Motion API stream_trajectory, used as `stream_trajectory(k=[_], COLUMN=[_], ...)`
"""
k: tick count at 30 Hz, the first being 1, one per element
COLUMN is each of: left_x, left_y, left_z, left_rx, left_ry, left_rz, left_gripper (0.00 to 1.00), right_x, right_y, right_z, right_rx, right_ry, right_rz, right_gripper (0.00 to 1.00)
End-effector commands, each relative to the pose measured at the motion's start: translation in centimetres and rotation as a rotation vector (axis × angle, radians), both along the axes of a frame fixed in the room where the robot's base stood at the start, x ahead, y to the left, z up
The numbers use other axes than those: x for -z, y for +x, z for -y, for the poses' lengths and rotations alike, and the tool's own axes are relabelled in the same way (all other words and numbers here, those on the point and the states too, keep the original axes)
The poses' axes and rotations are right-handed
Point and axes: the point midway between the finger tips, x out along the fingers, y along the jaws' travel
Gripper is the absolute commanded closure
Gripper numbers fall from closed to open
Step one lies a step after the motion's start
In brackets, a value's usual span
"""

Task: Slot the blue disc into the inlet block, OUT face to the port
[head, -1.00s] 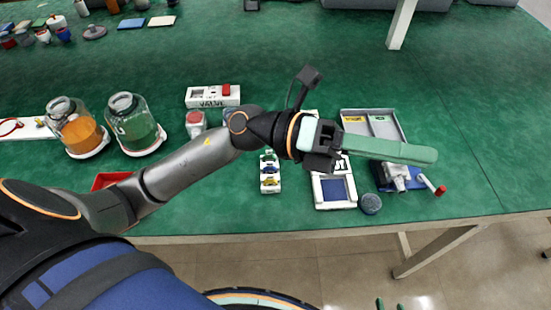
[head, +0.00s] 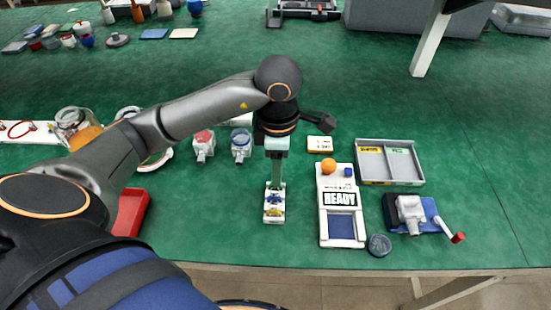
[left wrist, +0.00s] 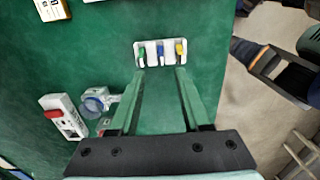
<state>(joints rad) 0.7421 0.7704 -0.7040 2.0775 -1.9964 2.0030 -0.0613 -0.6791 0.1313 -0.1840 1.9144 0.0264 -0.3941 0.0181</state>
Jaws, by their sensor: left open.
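A small white rack (head: 274,217) stands on the green table. In the left wrist view, the rack (left wrist: 161,62) holds a green, a blue (left wrist: 160,49) and a yellow piece side by side; the blue one, in the middle, seems to be the blue disc. Its OUT face cannot be made out. My left gripper (head: 276,183) points down over the rack, and its open fingers (left wrist: 160,72) have nothing between them. A white fitting with a blue ring (head: 241,146) and one with a red top (head: 203,146) stand behind; I cannot tell which is the inlet block. My right gripper is not in view.
Right of the rack are a white READY panel (head: 341,228), a dark round puck (head: 379,245), a grey tray (head: 390,182) and a pump-like device on a blue base (head: 430,215). A red tray (head: 131,212) lies left, glass jars (head: 77,125) behind my arm.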

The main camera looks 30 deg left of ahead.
Motion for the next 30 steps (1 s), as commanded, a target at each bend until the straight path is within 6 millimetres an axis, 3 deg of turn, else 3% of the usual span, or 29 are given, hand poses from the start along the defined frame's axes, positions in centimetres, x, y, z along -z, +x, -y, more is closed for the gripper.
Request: stream_trajectory(k=[3,13,21,30], left_x=[2.3,5.0,8.7,9.2], left_y=[-0.1,-0.2,-0.4,-0.4], left_z=[0.0,-0.1,-0.4,-0.4], left_rx=[-0.001,0.001,0.002,0.002], left_ry=[-0.002,-0.003,-0.004,-0.004], left_rz=[-0.005,-0.004,-0.002,0.000], left_gripper=[0.53,0.53,0.53,0.53], right_x=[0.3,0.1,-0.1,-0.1], right_y=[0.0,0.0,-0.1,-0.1], right_z=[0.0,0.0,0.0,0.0], right_rx=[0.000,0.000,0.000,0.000], right_ry=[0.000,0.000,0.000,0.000], right_rz=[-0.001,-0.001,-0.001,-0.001], right_gripper=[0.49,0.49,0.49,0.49])
